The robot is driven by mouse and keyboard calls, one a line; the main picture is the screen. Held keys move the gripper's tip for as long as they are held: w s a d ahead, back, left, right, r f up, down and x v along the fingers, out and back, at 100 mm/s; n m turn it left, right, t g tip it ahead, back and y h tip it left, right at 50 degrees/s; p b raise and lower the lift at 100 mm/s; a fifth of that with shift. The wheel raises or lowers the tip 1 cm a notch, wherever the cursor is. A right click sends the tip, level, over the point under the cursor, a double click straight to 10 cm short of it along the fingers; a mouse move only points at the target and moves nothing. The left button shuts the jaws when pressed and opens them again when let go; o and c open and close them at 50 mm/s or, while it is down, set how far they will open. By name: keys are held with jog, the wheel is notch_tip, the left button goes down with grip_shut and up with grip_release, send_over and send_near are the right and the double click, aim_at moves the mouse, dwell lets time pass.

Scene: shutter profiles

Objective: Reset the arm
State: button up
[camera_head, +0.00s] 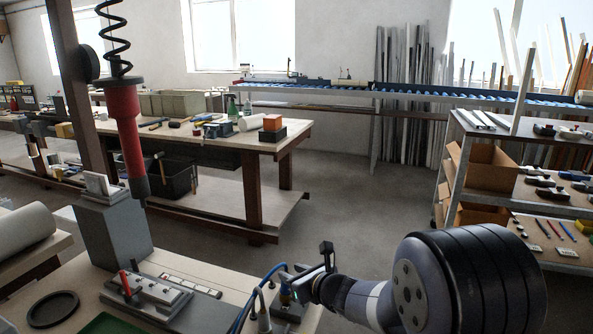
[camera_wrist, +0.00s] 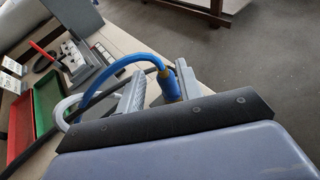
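My arm reaches in from the lower right of the head view, low over the front right corner of the near workbench (camera_head: 225,279). My gripper (camera_head: 291,289) is at that corner, beside a blue hose (camera_head: 262,283). In the wrist view my gripper (camera_wrist: 160,92) shows two grey fingers standing apart, with the blue hose (camera_wrist: 118,66) and its fitting in line between them. Whether the fingers touch the fitting cannot be told. The fingertips are small and partly hidden in the head view.
A red tool (camera_head: 123,130) hangs on a coiled black cord above the bench's left side. A grey fixture (camera_head: 146,292) and black ring (camera_head: 53,308) lie on the bench. A shelf rack (camera_head: 447,190) stands right. Red (camera_wrist: 20,128) and green (camera_wrist: 47,100) trays lie left. Floor behind the bench is clear.

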jog(key=x, duration=0.6)
jog(key=shift+w+a+f, duration=0.2)
jog(key=shift+w+f, duration=0.05)
jog(key=shift+f, duration=0.15)
jog(key=shift+r, duration=0.9)
